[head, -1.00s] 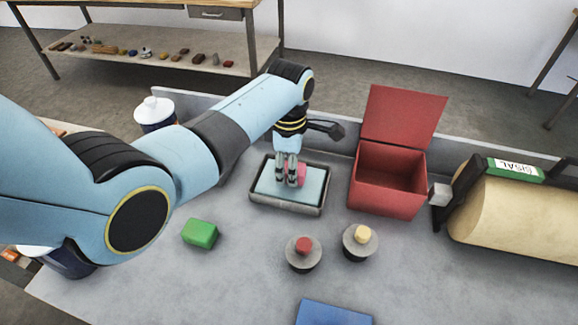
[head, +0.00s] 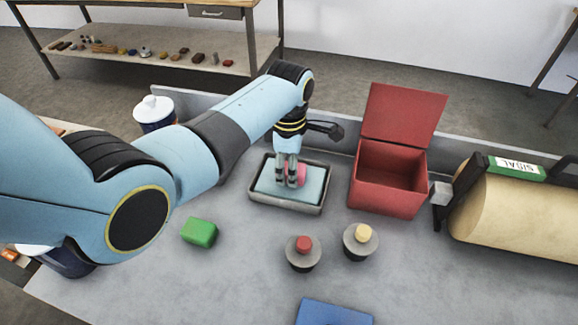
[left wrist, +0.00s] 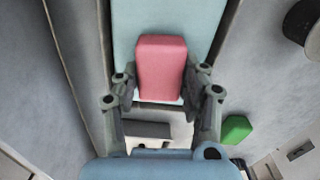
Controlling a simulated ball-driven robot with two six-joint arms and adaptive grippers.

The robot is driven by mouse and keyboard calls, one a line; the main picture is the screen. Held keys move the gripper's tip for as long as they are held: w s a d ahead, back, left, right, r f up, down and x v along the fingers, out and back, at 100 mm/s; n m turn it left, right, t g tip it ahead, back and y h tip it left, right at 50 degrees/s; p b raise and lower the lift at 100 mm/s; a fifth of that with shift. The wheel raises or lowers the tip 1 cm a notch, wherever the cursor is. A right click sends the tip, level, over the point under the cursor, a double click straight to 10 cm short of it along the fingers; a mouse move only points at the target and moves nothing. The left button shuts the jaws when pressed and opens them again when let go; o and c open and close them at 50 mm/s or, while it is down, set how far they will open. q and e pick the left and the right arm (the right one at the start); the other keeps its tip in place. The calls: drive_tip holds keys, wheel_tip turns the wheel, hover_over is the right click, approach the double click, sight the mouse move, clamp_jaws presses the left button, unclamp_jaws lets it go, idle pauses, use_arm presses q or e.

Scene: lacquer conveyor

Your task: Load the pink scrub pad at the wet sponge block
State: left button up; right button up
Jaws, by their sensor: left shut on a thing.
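The pink scrub pad (left wrist: 161,68) is between the fingers of my left gripper (left wrist: 161,88), which is shut on it. In the head view my left gripper (head: 290,182) is over the wet sponge block, and the pink pad (head: 301,174) shows beside its fingers. The wet sponge block (head: 312,192) is a pale blue slab in a grey tray (head: 284,206). The pad is at the block's top; I cannot tell whether they touch. My right gripper is not in view.
A red open box (head: 386,190) stands right of the tray. A green block (head: 199,232), a red-topped knob (head: 303,245), a yellow-topped knob (head: 363,234) and a blue pad (head: 333,314) are in front. A tan roller (head: 515,215) is at right.

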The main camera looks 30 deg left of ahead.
use_arm(q)
drive_tip(key=shift+f, duration=0.15)
idle(0.6)
drive_tip(key=shift+f, duration=0.1)
idle(0.6)
drive_tip(key=shift+s, duration=0.1)
drive_tip(key=shift+p, duration=0.3)
drive_tip(key=shift+r+p, duration=0.65)
drive_tip(key=shift+r, duration=0.05)
wheel_tip(320, 180, up, 6)
drive_tip(key=p, duration=0.6)
drive_tip(key=shift+f, duration=0.1)
drive_tip(key=shift+f, duration=0.1)
